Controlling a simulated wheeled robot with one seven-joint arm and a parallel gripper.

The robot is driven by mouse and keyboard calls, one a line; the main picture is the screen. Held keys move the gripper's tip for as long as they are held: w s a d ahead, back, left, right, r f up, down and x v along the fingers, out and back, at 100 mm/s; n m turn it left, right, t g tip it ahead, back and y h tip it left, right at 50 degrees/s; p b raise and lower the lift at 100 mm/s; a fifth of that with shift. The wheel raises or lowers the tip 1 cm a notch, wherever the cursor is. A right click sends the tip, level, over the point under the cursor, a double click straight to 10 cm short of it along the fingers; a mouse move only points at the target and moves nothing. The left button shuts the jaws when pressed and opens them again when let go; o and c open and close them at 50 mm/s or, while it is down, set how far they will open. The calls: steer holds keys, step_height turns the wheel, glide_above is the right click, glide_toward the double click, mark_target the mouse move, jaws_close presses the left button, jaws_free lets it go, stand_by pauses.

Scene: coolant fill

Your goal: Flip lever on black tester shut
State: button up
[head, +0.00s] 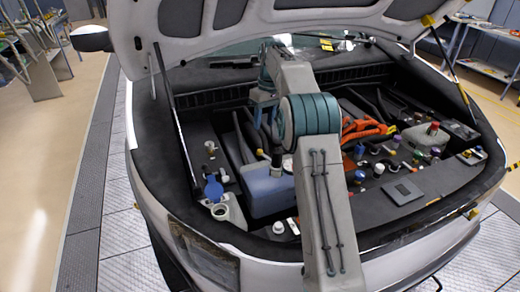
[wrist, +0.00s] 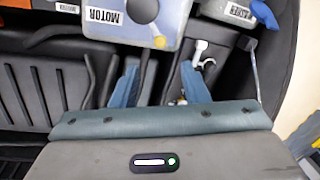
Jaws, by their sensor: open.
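My gripper (wrist: 159,75) is open in the wrist view, its two teal fingers apart with nothing held between them. A small pale lever-like fitting (wrist: 200,55) stands on the dark surface just right of the right fingertip in the wrist view. A flat dark box (head: 402,192) with a small lighter patch lies at the right front of the engine bay; I cannot tell whether it is the tester.
A translucent tank (head: 268,188) marked MOTOR (wrist: 103,16) is beyond my fingertips. A white filler neck (head: 228,213) with a blue cap (head: 213,188) stands left of it. Orange cables (head: 362,129) and several small caps lie to the right. The raised hood (head: 290,18) is overhead.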

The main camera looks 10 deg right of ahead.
mark_target(260, 150)
steer(key=f, duration=0.3)
steer(key=a+f, duration=0.1)
steer(key=f, duration=0.7)
steer(key=shift+s+a+p, duration=0.2)
steer(key=shift+s+p, duration=0.1)
steer(key=shift+s, duration=0.1)
jaws_close()
